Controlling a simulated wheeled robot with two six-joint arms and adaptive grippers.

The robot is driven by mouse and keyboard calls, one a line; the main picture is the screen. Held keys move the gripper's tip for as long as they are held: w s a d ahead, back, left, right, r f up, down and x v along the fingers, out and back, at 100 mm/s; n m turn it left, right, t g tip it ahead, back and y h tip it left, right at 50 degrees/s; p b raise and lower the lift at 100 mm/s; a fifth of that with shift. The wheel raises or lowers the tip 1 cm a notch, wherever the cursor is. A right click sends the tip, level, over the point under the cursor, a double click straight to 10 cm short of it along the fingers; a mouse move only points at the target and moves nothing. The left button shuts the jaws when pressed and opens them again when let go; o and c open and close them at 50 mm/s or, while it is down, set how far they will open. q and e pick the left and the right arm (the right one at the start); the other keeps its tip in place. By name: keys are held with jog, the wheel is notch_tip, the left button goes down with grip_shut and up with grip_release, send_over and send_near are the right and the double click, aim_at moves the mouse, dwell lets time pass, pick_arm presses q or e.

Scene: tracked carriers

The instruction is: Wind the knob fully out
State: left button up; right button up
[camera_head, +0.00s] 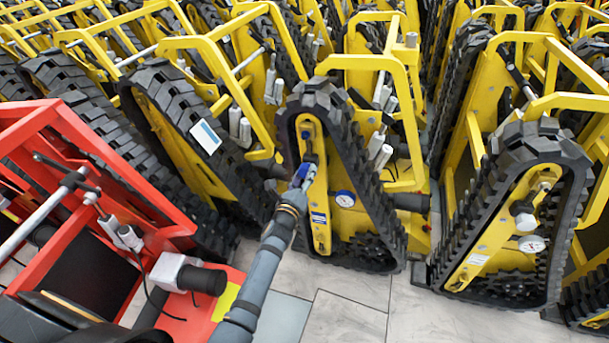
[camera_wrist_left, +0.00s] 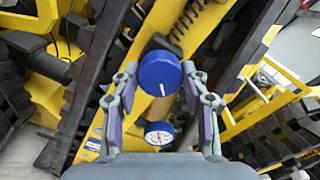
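A round blue knob (camera_wrist_left: 160,73) with a white mark on its face sits on the yellow side plate (camera_head: 319,225) of a tracked carrier. In the head view my left gripper (camera_head: 301,178) is at this plate and largely covers the knob. In the left wrist view its two fingers are spread, one on each side of the knob, with a gap visible on the left; whether the right finger touches cannot be told. A blue-rimmed dial gauge (camera_head: 344,198) is right of the plate; a gauge also shows below the knob in the wrist view (camera_wrist_left: 158,133). My right gripper is out of view.
Black tracks (camera_head: 372,190) surround the plate. Another yellow carrier (camera_head: 489,225) with a pale knob and gauge stands at right. A red machine frame (camera_head: 80,125) is at left, close to my left arm. Grey floor (camera_head: 350,310) is clear in front.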

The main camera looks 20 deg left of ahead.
pick_arm(q)
jog(key=o, duration=0.4)
jog(key=s, duration=1.2)
jog(key=shift+a, duration=0.2)
